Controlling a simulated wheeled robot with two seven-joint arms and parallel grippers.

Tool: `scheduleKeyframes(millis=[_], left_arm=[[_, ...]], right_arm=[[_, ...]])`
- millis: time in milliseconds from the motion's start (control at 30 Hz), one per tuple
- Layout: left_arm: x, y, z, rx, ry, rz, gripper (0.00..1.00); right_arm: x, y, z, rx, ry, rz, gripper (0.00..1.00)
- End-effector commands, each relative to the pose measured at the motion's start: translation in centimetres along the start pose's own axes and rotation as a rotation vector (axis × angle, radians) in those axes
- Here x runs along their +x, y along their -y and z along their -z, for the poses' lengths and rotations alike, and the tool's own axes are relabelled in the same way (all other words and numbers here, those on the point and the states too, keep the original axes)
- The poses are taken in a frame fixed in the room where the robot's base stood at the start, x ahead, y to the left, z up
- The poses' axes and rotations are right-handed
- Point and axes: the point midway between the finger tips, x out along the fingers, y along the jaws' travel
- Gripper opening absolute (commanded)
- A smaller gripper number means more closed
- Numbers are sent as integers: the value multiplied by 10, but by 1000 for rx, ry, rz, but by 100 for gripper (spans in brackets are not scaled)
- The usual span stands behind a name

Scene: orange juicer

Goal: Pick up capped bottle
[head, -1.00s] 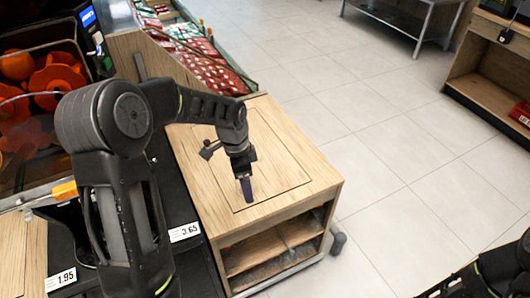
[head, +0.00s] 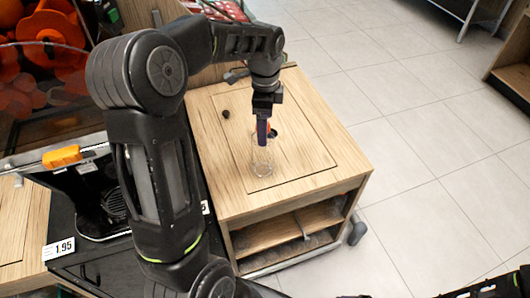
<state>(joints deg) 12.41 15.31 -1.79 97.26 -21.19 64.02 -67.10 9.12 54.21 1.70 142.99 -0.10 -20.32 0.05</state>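A clear bottle (head: 261,162) stands upright on the wooden cabinet top (head: 315,165). An orange patch, apparently its cap, shows at its upper end beside my gripper's finger. My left gripper (head: 262,132) points down at the top of the bottle and overlaps it in the head view. The finger hides part of the bottle's neck, and I cannot tell whether the fingers are closed on it. A black part of my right arm (head: 490,287) shows at the lower right, but its gripper does not show.
A small dark round object (head: 226,114) lies on the cabinet top, left of the bottle. The orange juicer (head: 45,45) is at the upper left. A black drip tray area (head: 110,205) and price tags are at the left. Open tiled floor (head: 430,140) is at the right.

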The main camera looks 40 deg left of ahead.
Motion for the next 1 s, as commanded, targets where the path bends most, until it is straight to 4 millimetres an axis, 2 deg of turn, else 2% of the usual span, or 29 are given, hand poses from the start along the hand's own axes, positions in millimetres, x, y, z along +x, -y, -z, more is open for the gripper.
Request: scheduleKeyframes(millis=[167, 433, 767, 867, 1000], left_arm=[[0, 0, 0, 0, 0, -1, 85], [24, 0, 0, -1, 0, -2, 85], [27, 0, 0, -1, 0, 0, 85], [34, 1, -1, -1, 1, -4, 85], [54, 2, -2, -1, 1, -6, 85]], right_arm=[[-1, 0, 0, 0, 0, 0, 80], [-3, 1, 0, 0, 0, 0, 80], [-3, 1, 0, 0, 0, 0, 80], [-6, 2, 0, 0, 0, 0, 80], [-12, 5, 0, 0, 1, 0, 80]])
